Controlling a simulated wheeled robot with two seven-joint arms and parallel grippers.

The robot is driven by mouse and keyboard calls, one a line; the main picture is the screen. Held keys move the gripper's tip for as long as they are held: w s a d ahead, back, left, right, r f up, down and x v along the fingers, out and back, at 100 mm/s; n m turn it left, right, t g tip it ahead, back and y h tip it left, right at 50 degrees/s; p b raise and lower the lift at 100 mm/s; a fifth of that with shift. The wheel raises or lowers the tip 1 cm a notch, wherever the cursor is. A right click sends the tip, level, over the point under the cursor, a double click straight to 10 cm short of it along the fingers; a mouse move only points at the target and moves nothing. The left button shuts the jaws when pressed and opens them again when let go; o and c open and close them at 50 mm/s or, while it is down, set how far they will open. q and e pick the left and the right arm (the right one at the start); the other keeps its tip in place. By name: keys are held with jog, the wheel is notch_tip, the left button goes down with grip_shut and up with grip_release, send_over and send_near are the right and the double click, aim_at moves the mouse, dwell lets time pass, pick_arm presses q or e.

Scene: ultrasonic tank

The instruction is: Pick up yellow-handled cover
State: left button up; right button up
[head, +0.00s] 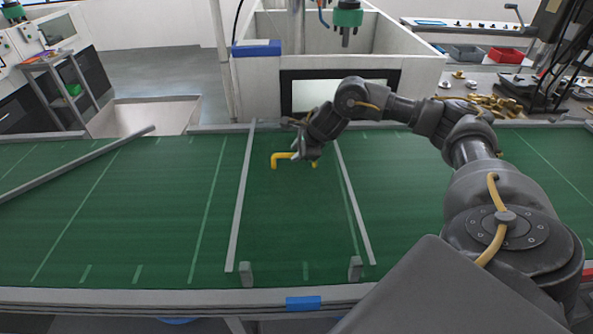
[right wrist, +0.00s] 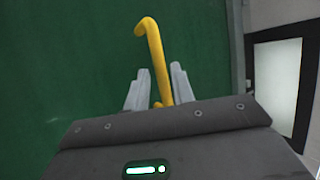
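The yellow handle (head: 276,160) rises from the green surface between two grey rails, and its right part is partly hidden behind my right gripper (head: 306,155). In the right wrist view the yellow handle (right wrist: 158,65) runs between the two fingers of my right gripper (right wrist: 159,88). The fingers stand apart, with a gap showing on each side of the bar. The cover's own edges cannot be told from the green surface (head: 290,220). My left gripper is not in view.
Grey rails (head: 240,205) flank the handle, with small grey blocks (head: 246,273) at their near ends. A loose grey bar (head: 75,165) lies at the left. A white tank housing (head: 262,85) stands behind. Brass parts (head: 490,103) lie at the back right.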

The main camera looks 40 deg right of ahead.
aim_at(292, 154)
jog(key=p+x, duration=0.1)
jog(key=x, duration=0.3)
jog(key=shift+a+f, duration=0.1)
jog(key=shift+f, duration=0.1)
jog(key=shift+r, duration=0.1)
jog(key=shift+c, duration=0.5)
grip_shut()
jog(key=shift+r, duration=0.1)
